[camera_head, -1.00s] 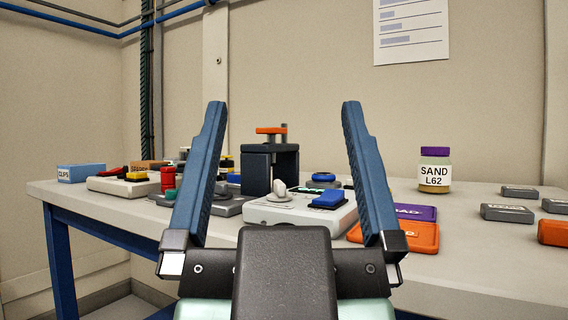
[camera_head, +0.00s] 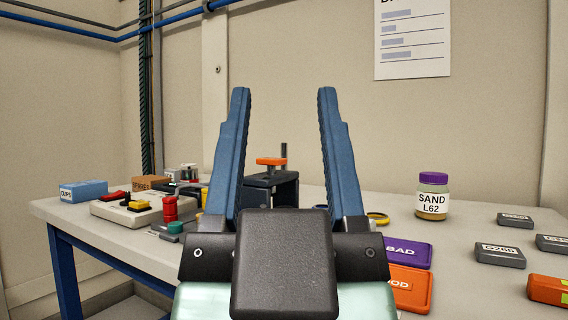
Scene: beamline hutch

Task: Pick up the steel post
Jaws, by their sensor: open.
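A slim grey post (camera_head: 284,151), which looks like the steel post, stands upright at the back of a dark block-shaped holder (camera_head: 285,184). An orange piece (camera_head: 271,161) sits on top of the holder beside it. Only the upper part of the post shows. My gripper (camera_head: 284,95) is open and empty, its two blue fingers pointing up in the picture. The post and holder show in the gap between the fingers, beyond them. I cannot tell how far off they are. My gripper's body hides what is in front of the holder.
On the table (camera_head: 465,275), a sand jar (camera_head: 432,195), purple tray (camera_head: 407,252), orange tray (camera_head: 410,288) and several grey blocks (camera_head: 500,255) lie right. A control box (camera_head: 120,211), red stack (camera_head: 169,209) and clips box (camera_head: 83,191) stand left. Bare tabletop shows at the right.

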